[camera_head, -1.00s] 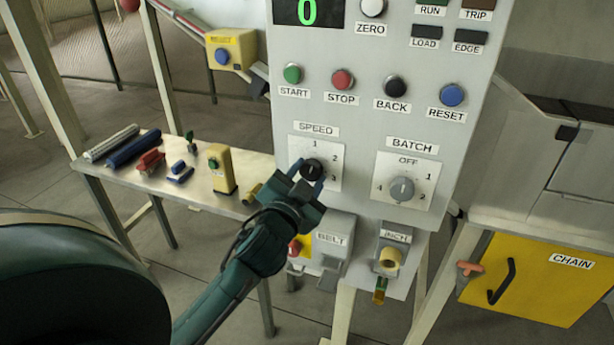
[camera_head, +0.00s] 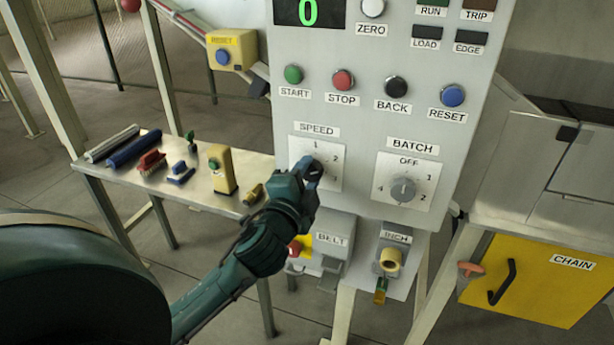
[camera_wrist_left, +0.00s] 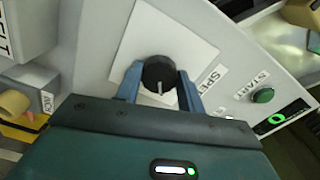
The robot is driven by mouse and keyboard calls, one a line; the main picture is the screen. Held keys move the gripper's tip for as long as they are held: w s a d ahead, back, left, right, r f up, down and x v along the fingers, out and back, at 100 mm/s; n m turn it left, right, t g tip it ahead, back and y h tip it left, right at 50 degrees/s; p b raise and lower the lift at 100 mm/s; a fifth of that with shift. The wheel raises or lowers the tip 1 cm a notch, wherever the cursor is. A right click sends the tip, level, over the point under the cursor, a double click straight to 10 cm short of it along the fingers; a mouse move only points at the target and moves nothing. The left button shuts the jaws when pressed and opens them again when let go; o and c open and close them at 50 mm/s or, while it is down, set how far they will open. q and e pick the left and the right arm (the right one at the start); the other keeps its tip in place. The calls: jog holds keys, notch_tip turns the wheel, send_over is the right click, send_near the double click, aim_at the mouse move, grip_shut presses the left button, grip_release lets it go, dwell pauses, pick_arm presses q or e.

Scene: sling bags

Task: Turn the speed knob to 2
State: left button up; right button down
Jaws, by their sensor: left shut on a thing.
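The speed knob is round and black with a white pointer line. In the left wrist view the speed knob (camera_wrist_left: 159,73) sits between the two blue fingers of my left gripper (camera_wrist_left: 159,86), which is shut on it. There its line points down the picture, toward my gripper's palm. In the head view my left gripper (camera_head: 308,170) covers most of the knob on the white SPEED dial plate (camera_head: 331,183). The digits 1 and 2 show there; the digit the line points at is hidden by my gripper. My right gripper is not in view.
The grey BATCH knob (camera_head: 403,189) is to the right on the same panel. The START (camera_head: 293,74), STOP (camera_head: 343,79), BACK (camera_head: 396,87) and RESET (camera_head: 452,95) buttons are above. The BELT box (camera_head: 333,236) is below. A bench (camera_head: 205,178) with brushes stands left.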

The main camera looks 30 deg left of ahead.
pick_arm(q)
jog(key=shift+r, duration=0.1)
dwell(0.4)
jog(key=o, duration=1)
jog(key=shift+c, duration=0.2)
